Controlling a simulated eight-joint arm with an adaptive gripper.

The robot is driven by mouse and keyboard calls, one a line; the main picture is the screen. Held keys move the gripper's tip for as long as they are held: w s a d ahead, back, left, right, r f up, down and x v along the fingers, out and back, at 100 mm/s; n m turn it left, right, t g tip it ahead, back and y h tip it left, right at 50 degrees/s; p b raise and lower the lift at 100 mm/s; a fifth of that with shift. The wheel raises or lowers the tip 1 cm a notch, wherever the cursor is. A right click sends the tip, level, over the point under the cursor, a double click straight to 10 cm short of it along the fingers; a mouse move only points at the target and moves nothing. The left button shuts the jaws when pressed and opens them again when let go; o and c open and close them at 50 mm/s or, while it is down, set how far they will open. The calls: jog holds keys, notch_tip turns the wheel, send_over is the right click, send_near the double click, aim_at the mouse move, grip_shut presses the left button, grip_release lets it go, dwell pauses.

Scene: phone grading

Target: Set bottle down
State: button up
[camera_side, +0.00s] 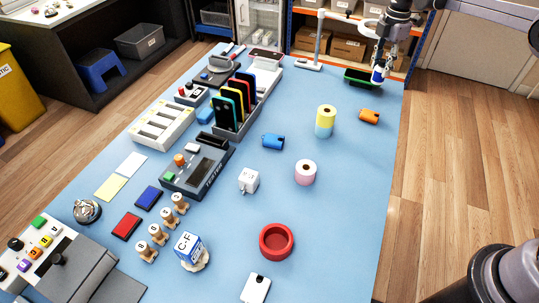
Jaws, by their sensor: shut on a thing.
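My gripper (386,62) is at the far right corner of the blue table, pointing down. It is shut on a small bottle (379,75) with blue and white parts. The bottle is at the right end of a dark tray with a green rim (355,78). The fingers and the small size hide much of the bottle. I cannot tell whether its base touches the tray or the table.
A stand with a white base (307,65) is left of the tray. Shelves with boxes (347,48) stand behind.

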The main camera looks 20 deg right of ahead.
jog(key=shift+w+a+f, duration=1.05)
jog(key=shift+a+f, duration=0.55)
jog(key=shift+f, duration=0.2)
jog(key=shift+w+a+f, duration=1)
jog(key=shift+a+f, duration=0.6)
jog(key=shift+f, duration=0.2)
jog(key=shift+w+a+f, duration=1.05)
jog(key=shift+a+f, duration=0.55)
jog(key=shift+f, duration=0.2)
jog(key=shift+f, duration=0.15)
jog(key=o, duration=1.1)
jog(key=shift+o, duration=0.2)
